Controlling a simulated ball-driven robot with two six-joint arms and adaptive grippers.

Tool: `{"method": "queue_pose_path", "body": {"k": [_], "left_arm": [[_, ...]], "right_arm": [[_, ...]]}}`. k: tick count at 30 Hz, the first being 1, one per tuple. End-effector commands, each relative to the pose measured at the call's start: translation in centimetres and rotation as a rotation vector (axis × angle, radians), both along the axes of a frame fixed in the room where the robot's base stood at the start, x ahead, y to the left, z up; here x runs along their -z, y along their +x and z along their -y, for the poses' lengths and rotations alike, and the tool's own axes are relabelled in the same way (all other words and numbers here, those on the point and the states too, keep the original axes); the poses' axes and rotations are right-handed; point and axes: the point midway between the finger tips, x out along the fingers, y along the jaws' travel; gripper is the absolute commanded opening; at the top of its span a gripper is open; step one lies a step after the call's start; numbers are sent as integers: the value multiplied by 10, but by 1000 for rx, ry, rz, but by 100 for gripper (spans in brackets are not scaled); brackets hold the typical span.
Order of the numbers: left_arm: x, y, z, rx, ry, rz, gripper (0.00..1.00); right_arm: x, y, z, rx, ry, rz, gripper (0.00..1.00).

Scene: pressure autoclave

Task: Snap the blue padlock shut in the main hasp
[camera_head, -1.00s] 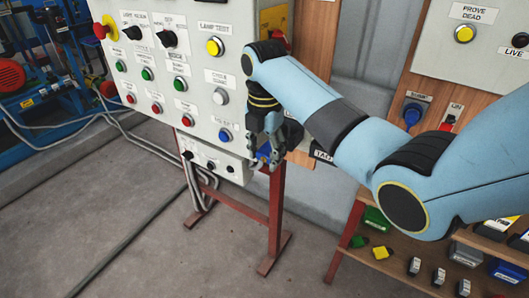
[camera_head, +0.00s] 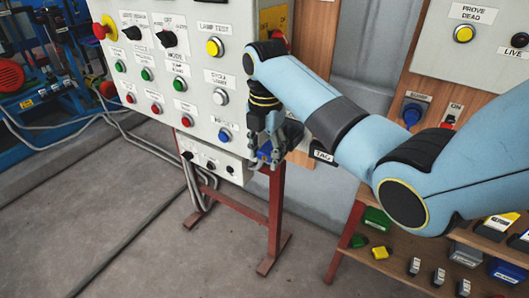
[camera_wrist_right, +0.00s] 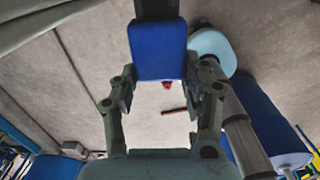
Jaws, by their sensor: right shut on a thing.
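My right gripper (camera_head: 268,157) hangs at the lower right edge of the grey control panel. It is shut on the blue padlock (camera_head: 264,150), which shows only in part between the fingers. In the right wrist view the padlock's blue body (camera_wrist_right: 159,52) fills the gap between the two fingertips (camera_wrist_right: 159,78). A dark part joins the top of the blue body there. I cannot tell whether it is the shackle or something behind it. The main hasp is not clearly visible; my right arm and gripper cover that side of the panel. My left gripper is out of view.
The control panel (camera_head: 205,75) carries several buttons and knobs. A grey box (camera_head: 215,162) with cables is below it, on a red stand (camera_head: 272,215). A black TAG label (camera_head: 323,156) is right of my gripper. A lower shelf (camera_head: 395,262) holds several small items.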

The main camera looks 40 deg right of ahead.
Motion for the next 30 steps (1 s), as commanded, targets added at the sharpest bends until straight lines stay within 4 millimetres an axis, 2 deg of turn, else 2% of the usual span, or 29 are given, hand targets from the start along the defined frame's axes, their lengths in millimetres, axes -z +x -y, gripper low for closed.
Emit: {"method": "queue_pose_path", "body": {"k": [30], "left_arm": [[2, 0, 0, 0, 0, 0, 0]], "right_arm": [[0, 8, 19, 0, -1, 1, 5]]}}
